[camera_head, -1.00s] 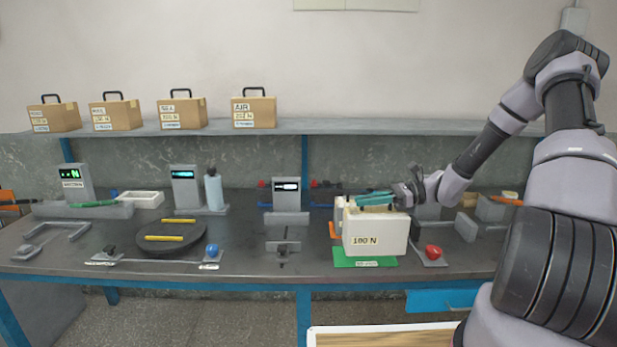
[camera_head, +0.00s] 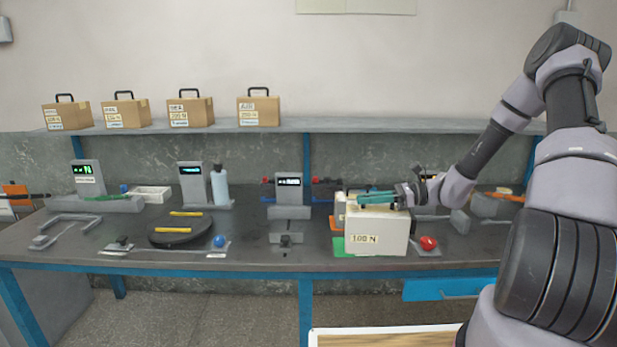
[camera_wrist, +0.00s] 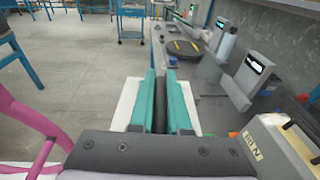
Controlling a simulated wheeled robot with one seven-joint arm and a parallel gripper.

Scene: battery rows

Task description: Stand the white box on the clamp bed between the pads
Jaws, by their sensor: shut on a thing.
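The white box (camera_head: 376,232), labelled 100 N, is upright at the right of the bench. My gripper (camera_head: 377,197), with teal fingers, is shut on its top; the wrist view shows the fingers (camera_wrist: 163,105) closed around a dark bar, likely the handle, with white box top (camera_wrist: 125,102) on both sides. The box hides most of a green mat (camera_head: 342,248); I cannot tell the gap beneath it. A grey fixture (camera_head: 286,239) with a display post (camera_head: 289,187) stands left of the box; I cannot tell surely whether it is the clamp bed. No pads are clearly distinguishable.
A red knob (camera_head: 429,243) is just right of the held box. A dark turntable (camera_head: 181,236) and a blue knob (camera_head: 219,241) lie left. Several cardboard cases stand on the shelf (camera_head: 350,126).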

